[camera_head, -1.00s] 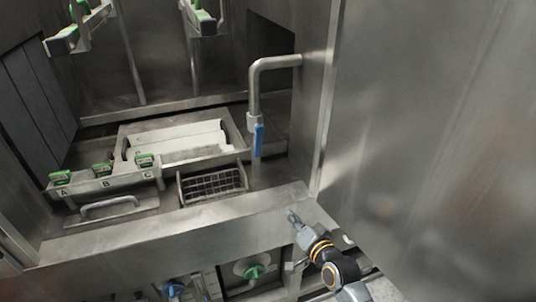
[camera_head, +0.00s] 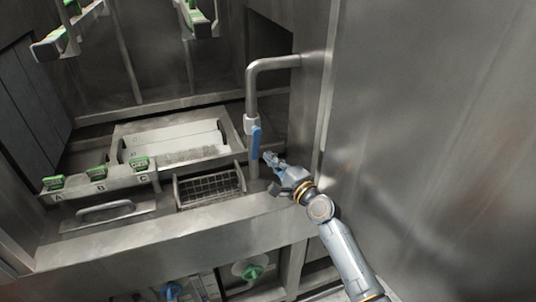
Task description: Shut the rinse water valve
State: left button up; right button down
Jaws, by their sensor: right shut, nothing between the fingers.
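The rinse water valve is on a grey pipe (camera_head: 251,88) that comes out of the right wall and bends down. Its blue lever handle (camera_head: 256,142) hangs down along the pipe, in line with it. My right gripper (camera_head: 268,156) is shut and empty, just right of and a little below the lever's lower end in the picture. Whether it touches the lever I cannot tell. My left gripper is not in view.
A wire basket (camera_head: 210,186) sits below and left of the valve. A recessed tray (camera_head: 178,143) and green-handled parts marked A, B and C (camera_head: 97,172) are further left. A large steel panel (camera_head: 430,130) stands close on the right. A green knob (camera_head: 252,272) is below the front ledge.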

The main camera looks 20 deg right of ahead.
jog(key=shift+x, duration=1)
